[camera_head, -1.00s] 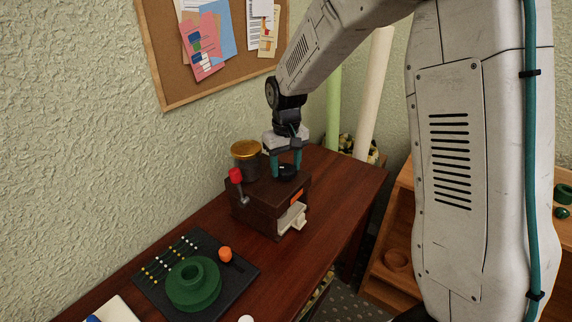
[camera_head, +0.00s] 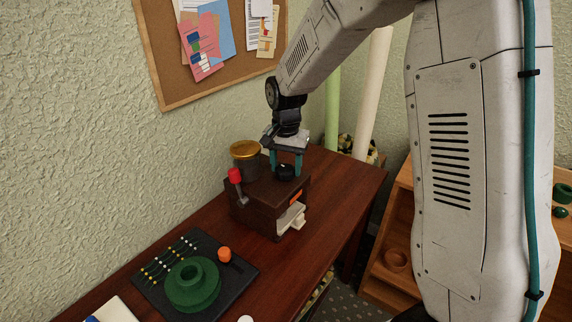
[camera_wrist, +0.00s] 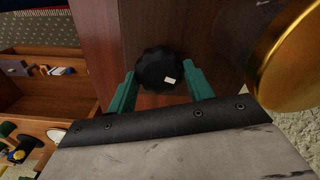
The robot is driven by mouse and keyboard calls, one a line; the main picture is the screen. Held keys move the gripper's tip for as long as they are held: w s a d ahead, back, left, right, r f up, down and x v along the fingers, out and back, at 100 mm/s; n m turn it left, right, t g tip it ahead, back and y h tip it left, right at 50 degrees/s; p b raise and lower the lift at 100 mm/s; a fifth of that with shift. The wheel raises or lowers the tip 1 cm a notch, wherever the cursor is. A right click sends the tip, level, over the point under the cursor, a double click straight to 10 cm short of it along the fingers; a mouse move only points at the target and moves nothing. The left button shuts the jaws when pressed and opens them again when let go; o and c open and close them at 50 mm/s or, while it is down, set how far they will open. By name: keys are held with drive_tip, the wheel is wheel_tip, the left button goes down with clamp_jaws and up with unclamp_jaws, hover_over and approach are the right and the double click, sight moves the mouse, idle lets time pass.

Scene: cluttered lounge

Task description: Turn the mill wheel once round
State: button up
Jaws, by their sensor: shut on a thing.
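The mill is a dark brown box (camera_head: 262,208) on the desk, with a gold-lidded jar (camera_head: 245,150) and a red-knobbed lever (camera_head: 236,177) on it. Its black scalloped wheel (camera_head: 285,173) lies flat on the top; in the wrist view the wheel (camera_wrist: 160,70) shows a small pale mark near its right side. My gripper (camera_head: 286,165) points down over the wheel. In the wrist view its teal fingers (camera_wrist: 163,88) stand on either side of the wheel, shut on it. A pale drawer (camera_head: 291,216) sticks out of the mill's front.
A dark tray (camera_head: 232,278) with a green ring-shaped piece (camera_head: 192,284) and an orange knob (camera_head: 224,254) lies left of the mill. The wall and corkboard (camera_head: 160,70) rise behind. The desk (camera_head: 335,190) is clear right of the mill.

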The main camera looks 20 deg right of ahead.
sight(286, 167)
drive_tip(key=shift+r+m, duration=0.1)
drive_tip(key=shift+m, duration=0.3)
drive_tip(key=shift+w, duration=0.1)
drive_tip(key=o, duration=1)
drive_tip(key=shift+c, duration=0.2)
wheel_tip(286, 167, up, 8)
drive_tip(key=shift+f, duration=0.1)
